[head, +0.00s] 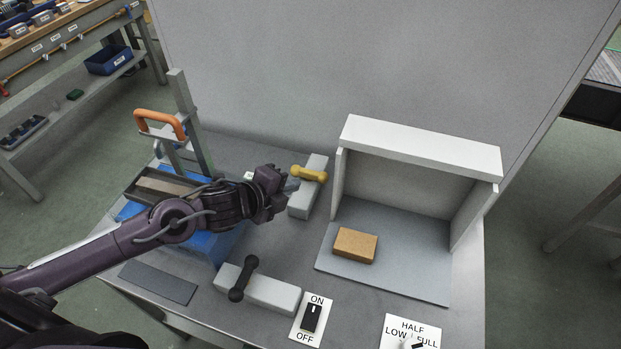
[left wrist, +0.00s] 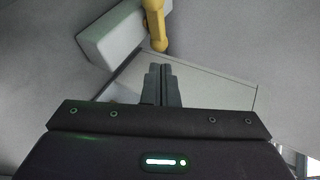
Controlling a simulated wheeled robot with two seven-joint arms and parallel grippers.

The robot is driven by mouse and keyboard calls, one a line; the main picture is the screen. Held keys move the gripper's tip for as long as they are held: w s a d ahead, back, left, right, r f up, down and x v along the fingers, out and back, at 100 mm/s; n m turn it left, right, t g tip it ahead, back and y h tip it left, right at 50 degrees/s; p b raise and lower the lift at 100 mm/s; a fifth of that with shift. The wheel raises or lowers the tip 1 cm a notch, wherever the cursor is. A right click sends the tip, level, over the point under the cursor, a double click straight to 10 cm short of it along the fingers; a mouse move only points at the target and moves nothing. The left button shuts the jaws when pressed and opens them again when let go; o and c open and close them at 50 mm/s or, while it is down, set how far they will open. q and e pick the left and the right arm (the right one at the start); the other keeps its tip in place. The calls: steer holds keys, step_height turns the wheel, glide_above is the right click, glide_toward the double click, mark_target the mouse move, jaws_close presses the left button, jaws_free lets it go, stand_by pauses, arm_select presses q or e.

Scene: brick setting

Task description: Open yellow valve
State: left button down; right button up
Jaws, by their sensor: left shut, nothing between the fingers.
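The yellow valve handle (head: 309,174) sits on a light grey block (head: 305,201) at the back middle of the table, and lies crosswise over the block in the head view. I cannot tell whether the fingers touch the handle. My right gripper is not in view.
A black-handled valve (head: 243,279) on a grey block and an ON/OFF switch (head: 311,318) are at the front. A tan brick (head: 355,245) lies in the white open booth (head: 420,147) at right. An orange handle (head: 161,123) rises at left behind my arm.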

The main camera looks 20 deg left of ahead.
mark_target(319, 178)
arm_select(q)
steer(key=x, duration=0.7)
steer(key=shift+p, duration=0.4)
steer(key=shift+w+d+f, duration=0.2)
steer(key=shift+w+d, duration=0.05)
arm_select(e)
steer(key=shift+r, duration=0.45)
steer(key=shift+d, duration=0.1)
